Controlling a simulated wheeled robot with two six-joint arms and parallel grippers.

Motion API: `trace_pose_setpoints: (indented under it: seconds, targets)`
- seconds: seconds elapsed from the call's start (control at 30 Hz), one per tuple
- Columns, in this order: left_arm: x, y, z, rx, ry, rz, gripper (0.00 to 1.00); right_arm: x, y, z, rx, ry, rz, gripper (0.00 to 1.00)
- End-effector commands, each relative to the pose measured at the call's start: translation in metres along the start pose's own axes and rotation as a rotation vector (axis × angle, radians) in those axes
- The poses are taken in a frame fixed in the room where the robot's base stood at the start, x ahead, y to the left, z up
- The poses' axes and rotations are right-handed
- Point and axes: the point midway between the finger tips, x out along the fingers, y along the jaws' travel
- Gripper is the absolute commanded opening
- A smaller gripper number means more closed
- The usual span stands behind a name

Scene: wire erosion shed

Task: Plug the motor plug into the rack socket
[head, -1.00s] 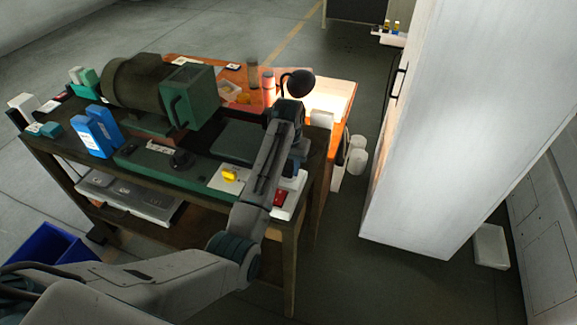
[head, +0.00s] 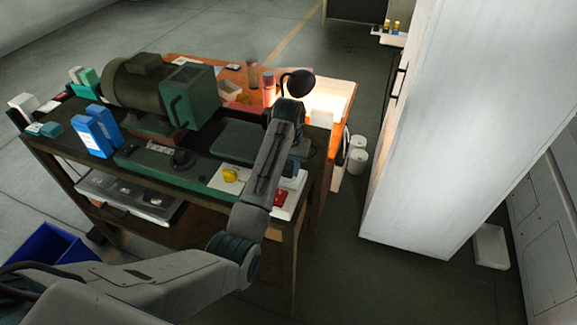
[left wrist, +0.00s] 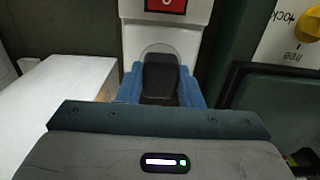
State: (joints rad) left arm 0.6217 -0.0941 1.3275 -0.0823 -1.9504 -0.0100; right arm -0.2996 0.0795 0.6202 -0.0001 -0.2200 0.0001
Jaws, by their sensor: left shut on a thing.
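In the left wrist view my left gripper (left wrist: 160,98) has its blue fingers closed on a black plug (left wrist: 159,74). The plug lies in front of a pale rounded part of the white socket box (left wrist: 188,45), which carries a red switch (left wrist: 166,5). I cannot tell whether the plug is in the socket or just in front of it. In the head view the gripper (head: 292,168) is at the bench's right end, over the white socket box (head: 294,188) with its red switch (head: 279,199). The plug is hidden there by my arm. My right gripper is out of view.
A large dark green motor-like machine (head: 140,82) stands on the bench, with blue boxes (head: 96,131) at its left. A yellow knob (head: 231,175) is on a white plate left of my arm. A black lamp (head: 298,83) stands behind. A tall white cabinet (head: 465,120) is at right.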

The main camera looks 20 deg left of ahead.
Motion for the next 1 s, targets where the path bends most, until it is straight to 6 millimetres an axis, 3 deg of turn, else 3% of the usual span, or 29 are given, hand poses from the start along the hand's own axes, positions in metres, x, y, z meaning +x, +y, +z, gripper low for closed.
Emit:
trace_pose_setpoints:
  seconds: [0.77, 0.8, 0.9, 1.0]
  targets:
    - [0.012, 0.0, 0.0, 0.0, 0.0, 0.0, 0.12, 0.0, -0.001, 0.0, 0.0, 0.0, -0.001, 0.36]
    - [0.011, 0.0, 0.0, 0.0, 0.0, 0.0, 0.38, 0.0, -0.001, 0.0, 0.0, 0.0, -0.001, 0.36]
    - [0.011, 0.0, 0.0, 0.0, 0.0, 0.0, 0.58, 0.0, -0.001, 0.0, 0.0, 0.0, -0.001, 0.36]
    - [0.011, 0.0, 0.0, 0.0, 0.0, 0.0, 0.58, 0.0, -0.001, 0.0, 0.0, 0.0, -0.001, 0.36]
